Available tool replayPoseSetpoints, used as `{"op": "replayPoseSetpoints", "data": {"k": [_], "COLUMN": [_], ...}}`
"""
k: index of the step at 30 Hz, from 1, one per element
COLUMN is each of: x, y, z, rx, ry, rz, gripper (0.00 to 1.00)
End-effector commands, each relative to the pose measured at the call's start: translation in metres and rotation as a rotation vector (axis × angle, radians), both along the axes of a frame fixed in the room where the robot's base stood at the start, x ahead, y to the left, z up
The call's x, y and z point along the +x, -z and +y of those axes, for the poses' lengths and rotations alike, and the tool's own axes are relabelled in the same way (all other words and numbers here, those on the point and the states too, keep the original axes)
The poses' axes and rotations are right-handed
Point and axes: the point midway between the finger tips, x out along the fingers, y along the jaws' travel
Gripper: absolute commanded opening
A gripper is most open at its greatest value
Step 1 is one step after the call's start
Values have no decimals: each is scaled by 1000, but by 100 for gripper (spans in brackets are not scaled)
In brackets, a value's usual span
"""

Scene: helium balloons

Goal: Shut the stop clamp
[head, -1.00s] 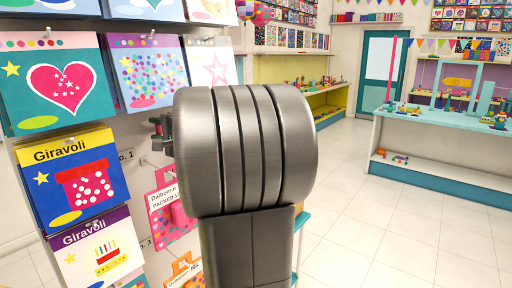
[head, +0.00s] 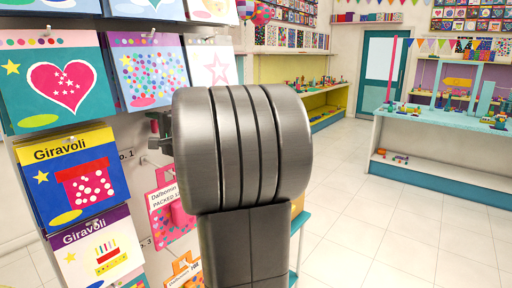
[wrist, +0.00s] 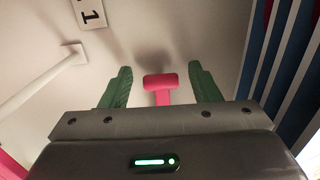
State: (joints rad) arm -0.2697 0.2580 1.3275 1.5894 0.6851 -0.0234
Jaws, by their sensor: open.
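A pink T-shaped piece (wrist: 160,83), which looks like the stop clamp's handle, shows in the wrist view against a pale panel. My gripper (wrist: 160,90) is open, with its two green fingers on either side of the pink piece and a gap on each side. I cannot tell how deep the piece sits between the fingers. In the head view my arm hides the clamp, and only a dark edge of my gripper (head: 160,132) shows left of the arm.
Giravoli cards (head: 78,180) hang on the panel to the left. A pink Dalbonin bag (head: 170,215) hangs below my gripper. In the wrist view a white rod (wrist: 40,82) and a number 1 tag (wrist: 89,13) are at the left. Open floor (head: 365,235) lies to the right.

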Motion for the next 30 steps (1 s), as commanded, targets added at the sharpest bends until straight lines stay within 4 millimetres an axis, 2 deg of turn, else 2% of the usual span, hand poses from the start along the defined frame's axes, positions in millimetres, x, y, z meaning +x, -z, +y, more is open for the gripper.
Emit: {"op": "replayPoseSetpoints", "data": {"k": [18, 30], "x": [-22, -24], "y": [1, 1], "z": [-32, -35], "rx": [0, -1], "ry": [1, 1], "rz": [0, -1], "gripper": [56, 56]}}
